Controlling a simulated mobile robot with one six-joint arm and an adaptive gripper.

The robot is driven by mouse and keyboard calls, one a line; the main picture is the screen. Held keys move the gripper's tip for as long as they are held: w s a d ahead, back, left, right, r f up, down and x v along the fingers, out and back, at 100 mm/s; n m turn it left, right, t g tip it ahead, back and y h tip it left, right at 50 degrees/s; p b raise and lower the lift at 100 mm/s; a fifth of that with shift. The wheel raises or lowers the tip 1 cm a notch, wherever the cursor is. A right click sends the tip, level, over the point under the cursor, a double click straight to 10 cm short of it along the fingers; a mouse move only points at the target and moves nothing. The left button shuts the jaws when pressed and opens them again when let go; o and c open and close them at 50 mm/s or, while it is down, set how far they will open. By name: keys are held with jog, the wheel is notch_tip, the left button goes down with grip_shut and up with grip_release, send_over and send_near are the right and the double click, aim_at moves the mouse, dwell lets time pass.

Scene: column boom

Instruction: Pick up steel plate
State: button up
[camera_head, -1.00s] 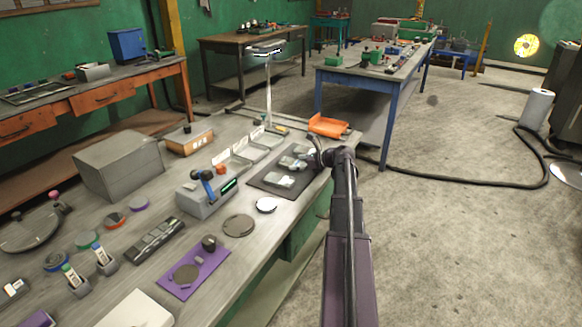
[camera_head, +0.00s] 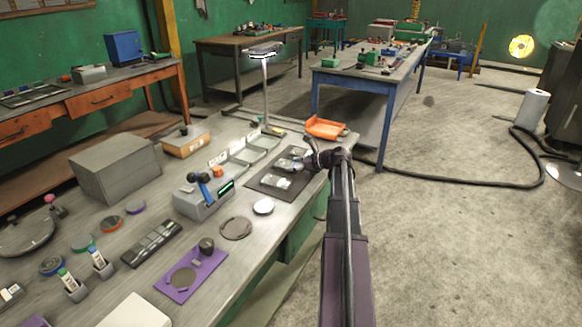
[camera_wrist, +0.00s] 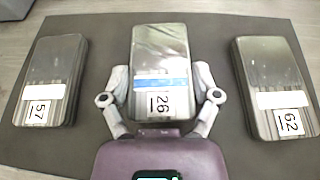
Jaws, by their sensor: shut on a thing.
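In the wrist view three steel plates lie in a row on a dark mat (camera_wrist: 95,145). The middle plate (camera_wrist: 160,55) has a blue and white band and a label reading 26. My gripper (camera_wrist: 160,90) has one finger on each side of this plate, shut on its edges. The left plate (camera_wrist: 50,80) is labelled 57 and the right plate (camera_wrist: 272,85) is labelled 62; both are apart from my fingers.
An orange tray (camera_head: 326,127) stands just behind my gripper on the bench. A lamp (camera_head: 266,90), a grey device with a blue handle (camera_head: 203,200) and a white disc (camera_head: 263,206) are nearby. Open floor (camera_head: 450,240) lies to the right.

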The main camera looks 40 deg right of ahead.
aim_at(293, 165)
jog(key=shift+r, duration=0.2)
notch_tip(293, 165, up, 3)
jog(key=p, duration=0.3)
jog(key=shift+r, duration=0.1)
jog(key=s+a+r+p, duration=0.1)
jog(key=s+a, duration=0.1)
jog(key=s, duration=1.4)
jog(key=shift+r+p, duration=0.2)
jog(key=shift+p, duration=0.2)
jog(key=shift+a, duration=0.1)
jog(key=shift+w, duration=0.1)
notch_tip(293, 165, up, 11)
jog(key=p, duration=1)
jog(key=shift+f+p, duration=0.2)
jog(key=shift+p, duration=0.1)
jog(key=shift+w, duration=0.1)
